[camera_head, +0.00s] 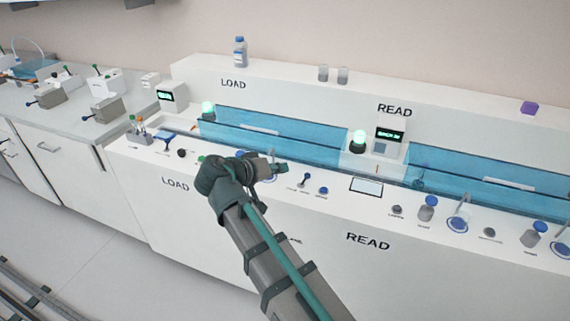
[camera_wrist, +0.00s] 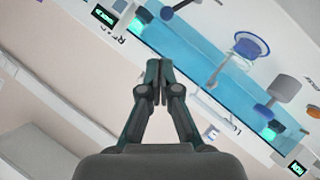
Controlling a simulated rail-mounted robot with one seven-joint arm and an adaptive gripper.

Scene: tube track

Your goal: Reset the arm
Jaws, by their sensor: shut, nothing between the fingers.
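My arm reaches from the bottom of the head view up to the front edge of the white bench. My gripper (camera_head: 279,167) is over the front ledge of the bench, between the LOAD and READ sections. In the wrist view my gripper (camera_wrist: 158,68) has its two fingers together, with nothing between them. The wrist picture is strongly tilted. No object touches the fingertips that I can see.
The white bench (camera_head: 325,249) carries blue clear covers (camera_head: 304,142), green lamps (camera_head: 358,141) and several knobs and bottles on its front ledge. A blue-capped bottle (camera_head: 240,52) stands on the back shelf. A grey counter (camera_head: 70,118) with small devices is at left.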

